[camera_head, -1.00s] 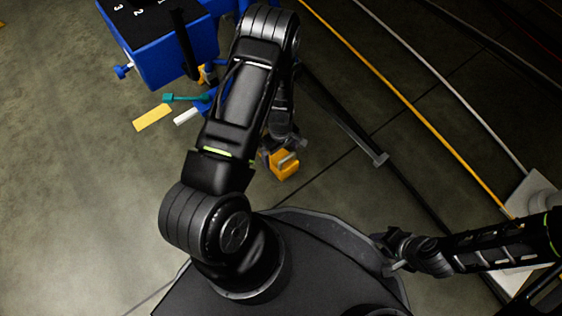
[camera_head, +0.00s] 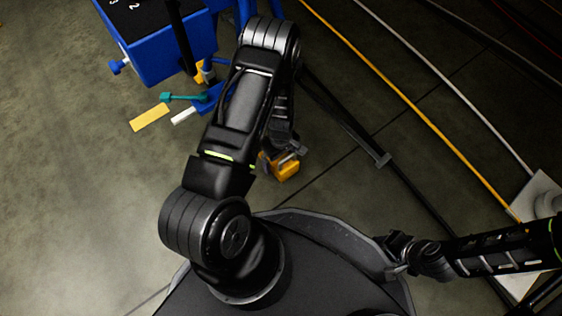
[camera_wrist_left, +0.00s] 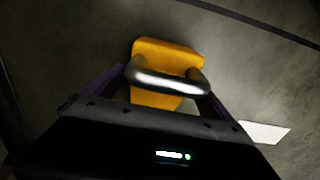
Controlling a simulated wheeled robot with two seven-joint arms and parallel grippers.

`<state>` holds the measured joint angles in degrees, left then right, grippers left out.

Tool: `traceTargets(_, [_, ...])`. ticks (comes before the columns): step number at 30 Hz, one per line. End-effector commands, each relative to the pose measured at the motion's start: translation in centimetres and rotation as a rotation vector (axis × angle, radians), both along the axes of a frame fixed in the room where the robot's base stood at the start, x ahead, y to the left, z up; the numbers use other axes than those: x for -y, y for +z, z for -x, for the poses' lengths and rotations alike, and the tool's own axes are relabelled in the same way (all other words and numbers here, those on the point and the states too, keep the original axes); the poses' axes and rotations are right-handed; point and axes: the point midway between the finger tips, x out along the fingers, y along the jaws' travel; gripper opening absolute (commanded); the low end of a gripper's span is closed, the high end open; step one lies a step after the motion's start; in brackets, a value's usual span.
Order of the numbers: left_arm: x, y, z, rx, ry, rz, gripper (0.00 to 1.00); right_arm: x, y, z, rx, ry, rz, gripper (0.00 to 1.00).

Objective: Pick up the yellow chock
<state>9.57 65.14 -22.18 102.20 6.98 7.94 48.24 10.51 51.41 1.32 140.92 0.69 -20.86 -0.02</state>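The yellow chock (camera_head: 286,172) is on the floor just in front of my base, with a grey metal handle on top. It also shows in the left wrist view (camera_wrist_left: 165,50), with the handle (camera_wrist_left: 166,82) running across between my fingers. My left gripper (camera_head: 279,158) is over the chock. In the left wrist view, its fingers (camera_wrist_left: 164,90) are spread wide, one near each end of the handle. Whether they touch the handle I cannot tell. My right gripper (camera_head: 388,256) is at the right beside my base, away from the chock; its fingers are too small and dark to read.
A blue stand (camera_head: 160,45) with a black numbered top is at the upper left. A yellow strip (camera_head: 150,117), a teal tool (camera_head: 183,97) and a white piece (camera_head: 183,116) lie near it. A dark bar (camera_head: 345,118) and a yellow cable (camera_head: 400,98) cross the floor at right. The left floor is clear.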

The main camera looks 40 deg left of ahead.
Motion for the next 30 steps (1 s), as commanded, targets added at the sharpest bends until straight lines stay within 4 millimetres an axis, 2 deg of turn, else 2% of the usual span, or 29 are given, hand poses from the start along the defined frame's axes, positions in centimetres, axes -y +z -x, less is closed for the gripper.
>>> traceTargets(2, [0.0,0.0,0.0,0.0,0.0,0.0,0.88,-0.01,-0.01,0.01,0.0,0.0,0.0,0.36])
traceTargets(30, [-0.01,0.0,0.02,0.0,0.0,0.0,0.11,0.0,-0.01,0.01,0.0,0.0,0.0,0.36])
